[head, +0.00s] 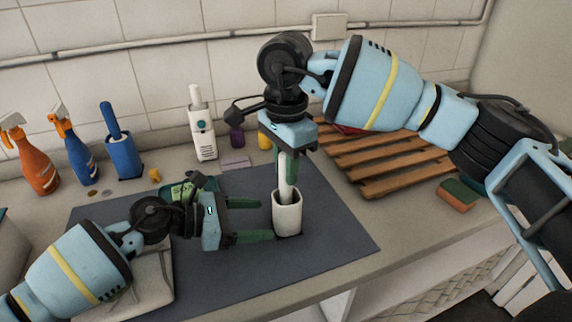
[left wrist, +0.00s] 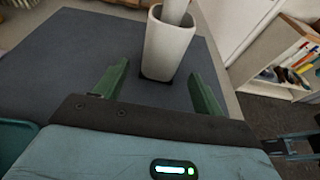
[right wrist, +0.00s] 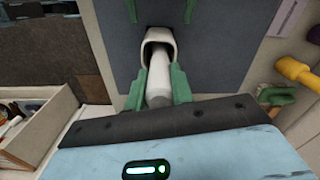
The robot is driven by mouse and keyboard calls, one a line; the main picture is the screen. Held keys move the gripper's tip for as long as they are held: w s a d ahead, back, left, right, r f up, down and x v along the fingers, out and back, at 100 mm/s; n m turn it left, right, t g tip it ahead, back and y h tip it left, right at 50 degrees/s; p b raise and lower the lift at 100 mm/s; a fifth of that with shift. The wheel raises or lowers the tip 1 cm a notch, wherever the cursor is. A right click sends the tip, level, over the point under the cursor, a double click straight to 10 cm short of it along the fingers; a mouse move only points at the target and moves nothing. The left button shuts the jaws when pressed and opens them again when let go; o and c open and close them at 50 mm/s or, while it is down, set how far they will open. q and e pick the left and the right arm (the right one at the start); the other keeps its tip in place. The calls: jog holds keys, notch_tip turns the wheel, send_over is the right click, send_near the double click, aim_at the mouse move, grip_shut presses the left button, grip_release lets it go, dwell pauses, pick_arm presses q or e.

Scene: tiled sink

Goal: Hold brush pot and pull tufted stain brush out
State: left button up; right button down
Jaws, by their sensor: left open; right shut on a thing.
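The white brush pot (head: 287,217) stands upright on the dark grey mat (head: 330,245); it also shows in the left wrist view (left wrist: 166,48) and the right wrist view (right wrist: 158,38). The stain brush (head: 289,172) is white where it shows and its lower end is inside the pot, so its tuft is hidden. My right gripper (head: 289,160) points down above the pot and is shut on the brush. My left gripper (head: 270,218) is open and level at the pot's left side, its fingers pointing toward the pot, which lies just beyond the fingertips in the left wrist view.
A wooden slatted rack (head: 395,165) and a sponge (head: 458,195) lie right. The mat is clear right of the pot.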

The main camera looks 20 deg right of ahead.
aim_at(274, 217)
pick_arm(q)
jog(key=shift+x, duration=3.1)
jog(key=c, duration=0.6)
jog(key=o, duration=1)
jog(key=c, duration=1.3)
pick_arm(e)
jog(key=shift+r, duration=0.1)
jog(key=shift+r, duration=3.65)
